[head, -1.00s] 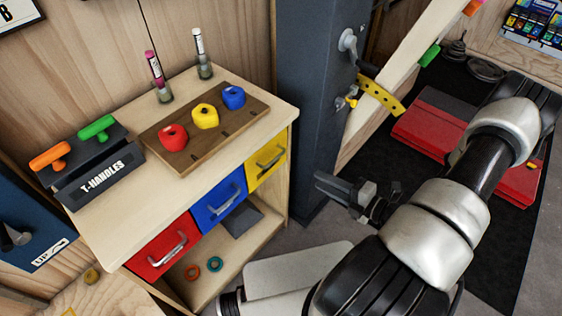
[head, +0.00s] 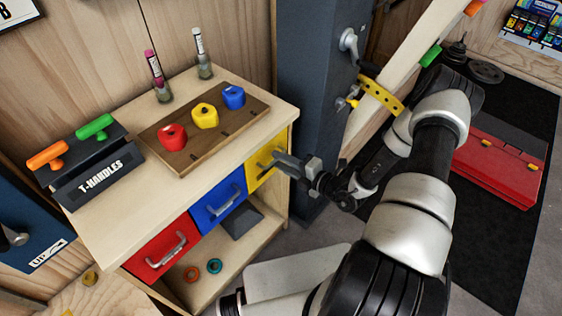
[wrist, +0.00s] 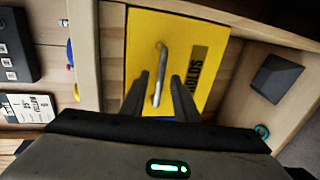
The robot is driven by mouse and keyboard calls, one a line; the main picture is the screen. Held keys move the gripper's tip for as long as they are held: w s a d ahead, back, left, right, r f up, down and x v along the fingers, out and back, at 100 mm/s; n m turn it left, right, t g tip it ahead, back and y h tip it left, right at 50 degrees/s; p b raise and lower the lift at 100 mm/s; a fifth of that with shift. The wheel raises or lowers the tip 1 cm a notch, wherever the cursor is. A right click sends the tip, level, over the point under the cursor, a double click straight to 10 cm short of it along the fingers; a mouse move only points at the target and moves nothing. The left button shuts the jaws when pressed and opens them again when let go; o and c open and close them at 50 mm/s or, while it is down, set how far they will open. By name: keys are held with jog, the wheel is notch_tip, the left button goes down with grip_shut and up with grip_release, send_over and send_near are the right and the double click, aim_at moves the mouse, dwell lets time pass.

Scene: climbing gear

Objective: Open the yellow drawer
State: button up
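The yellow drawer (head: 254,178) is at the right end of the drawer row, under the bench top, and its front looks flush with the cabinet. In the wrist view its yellow front (wrist: 211,86) fills the middle, with a silver bar handle (wrist: 164,57) and a dark label beside it. My gripper (head: 275,162) is at the drawer front, covering part of the handle in the head view. In the wrist view my gripper (wrist: 161,75) is open, its two dark fingers on either side of the handle, with gaps visible. Whether a finger touches the drawer front cannot be told.
The blue drawer (head: 212,211) and red drawer (head: 155,260) sit left of it, both shut. A dark post (head: 312,110) stands close to the right. Climbing holds on a wooden board (head: 180,160) and a T-handle rack (head: 104,184) are on the bench top.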

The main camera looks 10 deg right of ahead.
jog(key=shift+w+a, duration=0.1)
jog(key=shift+w, duration=0.1)
jog(key=shift+c, duration=0.3)
grip_shut()
jog(key=shift+s, duration=0.15)
jog(key=f+v, duration=0.2)
jog(key=v, duration=0.9)
jog(key=f+v, duration=0.2)
jog(key=v, duration=1)
jog(key=shift+s+d+f, duration=0.4)
jog(key=shift+s, duration=0.1)
jog(key=shift+o, duration=0.3)
grip_release()
